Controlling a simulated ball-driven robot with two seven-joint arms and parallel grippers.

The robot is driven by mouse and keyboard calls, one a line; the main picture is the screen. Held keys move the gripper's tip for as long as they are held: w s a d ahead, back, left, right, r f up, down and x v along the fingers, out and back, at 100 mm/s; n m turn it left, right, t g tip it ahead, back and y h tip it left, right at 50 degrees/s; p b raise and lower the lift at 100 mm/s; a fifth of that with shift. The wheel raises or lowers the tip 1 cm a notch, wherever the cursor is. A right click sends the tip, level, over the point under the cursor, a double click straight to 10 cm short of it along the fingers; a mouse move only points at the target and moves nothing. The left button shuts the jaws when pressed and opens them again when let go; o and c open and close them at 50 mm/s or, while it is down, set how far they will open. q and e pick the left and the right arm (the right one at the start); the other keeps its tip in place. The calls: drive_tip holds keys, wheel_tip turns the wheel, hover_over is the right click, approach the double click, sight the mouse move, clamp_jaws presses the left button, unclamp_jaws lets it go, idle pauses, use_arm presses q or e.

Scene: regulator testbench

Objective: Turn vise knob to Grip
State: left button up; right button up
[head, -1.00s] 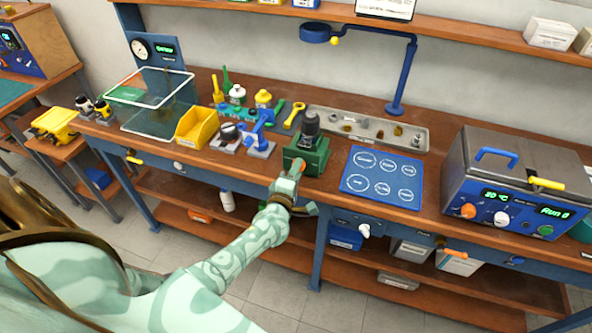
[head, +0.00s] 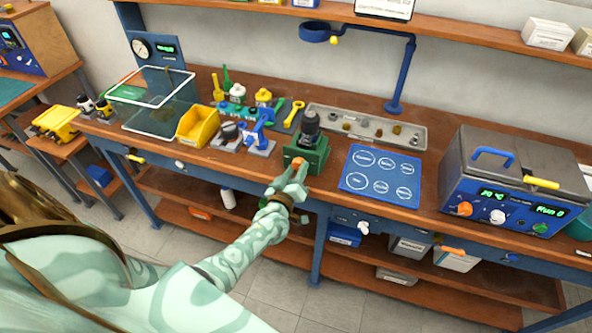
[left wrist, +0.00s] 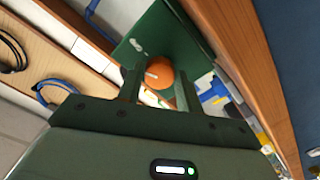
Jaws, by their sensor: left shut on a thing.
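The green vise (head: 308,157) stands at the front edge of the bench with a dark cylindrical part (head: 310,125) upright in it. Its orange knob (head: 298,162) is on the front face. My left gripper (head: 293,173) comes from the front and is shut on this knob. In the left wrist view the orange knob (left wrist: 162,73) sits between the two fingers, against the green vise face (left wrist: 160,38). A pale line shows on the knob and small white marks on the face, too small to read. My right gripper is in neither view.
A blue mat (head: 380,176) with printed circles lies right of the vise. A yellow bin (head: 198,127) and small tools stand to the left. A metal tray (head: 370,128) lies behind. A grey bath unit (head: 515,190) stands at the right.

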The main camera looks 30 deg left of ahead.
use_arm(q)
drive_tip(key=shift+s+f+m, duration=0.1)
drive_tip(key=shift+f+m, duration=0.05)
drive_tip(key=shift+m, duration=2.05)
drive_tip(key=o, duration=1)
drive_tip(key=shift+s, duration=0.3)
drive_tip(key=p+v, duration=0.2)
drive_tip(key=v, duration=1.3)
drive_tip(key=shift+s+p, duration=0.3)
drive_tip(key=shift+s, duration=0.05)
